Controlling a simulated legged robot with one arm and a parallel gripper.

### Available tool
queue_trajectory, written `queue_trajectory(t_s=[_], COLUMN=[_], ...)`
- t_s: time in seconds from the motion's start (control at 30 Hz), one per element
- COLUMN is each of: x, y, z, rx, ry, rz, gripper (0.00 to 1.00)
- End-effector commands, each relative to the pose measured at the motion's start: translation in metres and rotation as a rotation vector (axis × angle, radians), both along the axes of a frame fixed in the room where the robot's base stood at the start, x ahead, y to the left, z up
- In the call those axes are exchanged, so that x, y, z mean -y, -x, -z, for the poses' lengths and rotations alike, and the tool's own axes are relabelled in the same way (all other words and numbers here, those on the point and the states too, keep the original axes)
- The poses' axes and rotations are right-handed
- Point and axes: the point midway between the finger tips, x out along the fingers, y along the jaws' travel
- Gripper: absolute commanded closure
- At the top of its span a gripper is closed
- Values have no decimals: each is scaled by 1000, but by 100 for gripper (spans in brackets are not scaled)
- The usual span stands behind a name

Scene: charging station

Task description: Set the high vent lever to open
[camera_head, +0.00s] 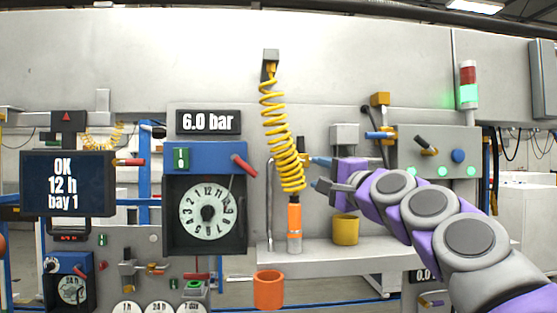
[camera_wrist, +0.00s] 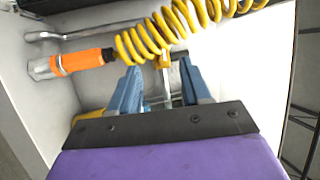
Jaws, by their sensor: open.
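No label marks the high vent lever, so I cannot tell for sure which one it is. A dark upright handle (camera_head: 301,148) with a small orange-yellow hub stands behind the yellow coil, just left of my gripper. In the wrist view a dark bar and yellow hub (camera_wrist: 163,61) show beyond my fingers, with a pale rod (camera_wrist: 166,82) between them. My gripper (camera_head: 316,173) has its two blue fingers apart and points left at this spot. In the wrist view my gripper (camera_wrist: 160,85) is also open. I cannot tell whether a finger touches the rod.
The yellow coiled hose (camera_head: 282,130) hangs close to my fingertips, above an orange-sleeved nozzle (camera_head: 295,217). A yellow cup (camera_head: 345,231) stands on the grey shelf (camera_head: 375,256). A blue-handled lever (camera_head: 380,135) and a red lever (camera_head: 244,165) are nearby. An orange cup (camera_head: 268,290) is lower.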

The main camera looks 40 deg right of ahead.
Motion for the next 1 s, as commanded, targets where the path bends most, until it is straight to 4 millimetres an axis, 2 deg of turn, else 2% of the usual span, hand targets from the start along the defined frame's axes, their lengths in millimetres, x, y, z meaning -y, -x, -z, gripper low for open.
queue_trajectory(t_s=[0.1,0.3,1.0], x=[1,6,16], y=[-22,-50,-126], z=[-2,-6,-21], rx=[-6,-8,-7], ry=[1,2,3], rz=[-3,-4,-4], gripper=[53,53,53])
